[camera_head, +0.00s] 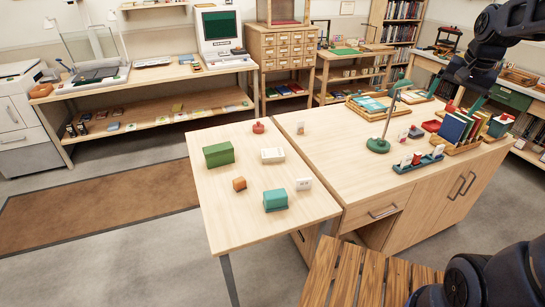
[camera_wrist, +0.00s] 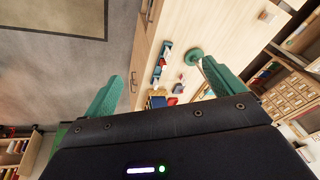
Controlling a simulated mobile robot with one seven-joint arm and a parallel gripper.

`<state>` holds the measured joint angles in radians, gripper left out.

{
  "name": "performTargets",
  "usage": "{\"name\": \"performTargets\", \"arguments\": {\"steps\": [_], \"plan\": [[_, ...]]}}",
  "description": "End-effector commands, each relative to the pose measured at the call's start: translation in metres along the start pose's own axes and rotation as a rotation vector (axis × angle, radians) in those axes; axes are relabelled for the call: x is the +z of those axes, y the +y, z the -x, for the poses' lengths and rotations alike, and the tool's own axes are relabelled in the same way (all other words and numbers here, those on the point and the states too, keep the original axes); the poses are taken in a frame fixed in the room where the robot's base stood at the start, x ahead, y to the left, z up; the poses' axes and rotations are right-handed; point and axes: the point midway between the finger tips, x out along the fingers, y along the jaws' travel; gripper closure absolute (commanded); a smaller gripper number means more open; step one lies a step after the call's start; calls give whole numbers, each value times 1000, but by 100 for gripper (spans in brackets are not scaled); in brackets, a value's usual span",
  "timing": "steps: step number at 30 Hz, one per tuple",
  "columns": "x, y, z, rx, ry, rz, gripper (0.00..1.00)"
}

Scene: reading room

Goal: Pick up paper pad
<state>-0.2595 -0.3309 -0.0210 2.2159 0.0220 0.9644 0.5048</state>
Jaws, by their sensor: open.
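A low white block (camera_head: 272,156), which looks like the paper pad, lies on the pale wooden side table (camera_head: 225,205) in the head view. It sits right of a dark green box (camera_head: 218,154) and behind a teal box (camera_head: 275,200). I cannot make out single sheets on it. My gripper (camera_wrist: 161,72) is open and empty in the wrist view, its two green fingers wide apart. In the head view my arm is raised at the upper right, over the desk's far end and well away from the white block.
The adjoining desk (camera_head: 330,150) holds a green lamp (camera_head: 378,145), a pen tray (camera_head: 418,163) and upright books (camera_head: 455,127). A slatted wooden seat (camera_head: 350,280) is in front.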

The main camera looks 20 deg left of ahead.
Motion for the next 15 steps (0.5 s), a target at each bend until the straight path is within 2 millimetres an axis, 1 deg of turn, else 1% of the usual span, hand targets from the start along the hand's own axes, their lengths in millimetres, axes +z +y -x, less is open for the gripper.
{"name": "performTargets", "arguments": {"steps": [1, 6, 11, 12, 14, 15], "plan": [[-8, -15, -6, 0, -14, -14, 6], [-31, -63, -25, 2, -48, -88, 6], [-47, -112, -48, 10, -79, -156, 6], [-50, -124, -54, 12, -86, -173, 6], [-53, -143, -64, 18, -97, -199, 6], [-55, -156, -71, 21, -104, -216, 6]]}}
